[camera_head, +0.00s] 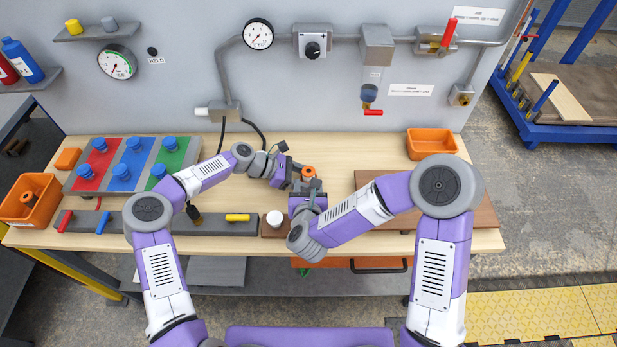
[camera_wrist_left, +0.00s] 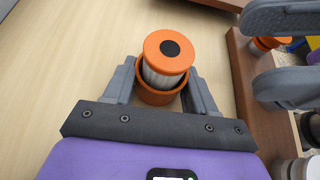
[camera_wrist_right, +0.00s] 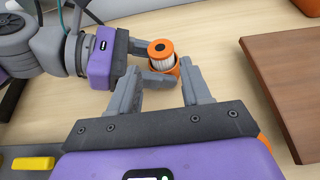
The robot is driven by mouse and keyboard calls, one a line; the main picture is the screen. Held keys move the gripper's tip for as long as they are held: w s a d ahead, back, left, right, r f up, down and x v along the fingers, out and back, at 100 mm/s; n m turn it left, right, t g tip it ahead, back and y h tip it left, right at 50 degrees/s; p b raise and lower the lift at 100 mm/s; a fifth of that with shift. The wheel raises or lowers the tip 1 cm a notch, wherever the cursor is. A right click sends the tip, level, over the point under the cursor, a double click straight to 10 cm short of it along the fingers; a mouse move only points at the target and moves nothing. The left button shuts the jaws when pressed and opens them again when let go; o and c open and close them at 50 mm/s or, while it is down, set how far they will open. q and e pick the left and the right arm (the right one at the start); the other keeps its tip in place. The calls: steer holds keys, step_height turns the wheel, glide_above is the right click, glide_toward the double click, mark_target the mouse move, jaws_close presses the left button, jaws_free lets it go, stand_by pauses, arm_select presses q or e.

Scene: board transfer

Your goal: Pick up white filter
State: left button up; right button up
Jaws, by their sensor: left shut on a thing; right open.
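The white filter (camera_wrist_left: 163,76) has a pleated white body and an orange end cap with a dark centre. It stands in an orange cup (camera_wrist_left: 160,96), its top above the rim. My left gripper (camera_head: 297,176) is shut on the orange cup, one finger on each side. In the right wrist view the filter (camera_wrist_right: 160,60) is just beyond the tips of my right gripper (camera_wrist_right: 160,78). That gripper is open and empty, with its fingers apart. In the head view the filter's orange top (camera_head: 308,171) shows between the grippers; its lower part is hidden.
A brown board (camera_wrist_right: 292,85) lies to the right. An orange bin (camera_head: 432,150) stands at the back right. A white round piece (camera_head: 274,218) sits near the front. A panel with blue knobs (camera_head: 127,166) and another orange bin (camera_head: 28,205) are left. Bare wood lies behind the grippers.

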mark_target(308, 172)
steer(key=x, duration=0.6)
steer(key=shift+w+f, duration=0.1)
steer(key=shift+w, duration=0.3)
steer(key=c, duration=0.7)
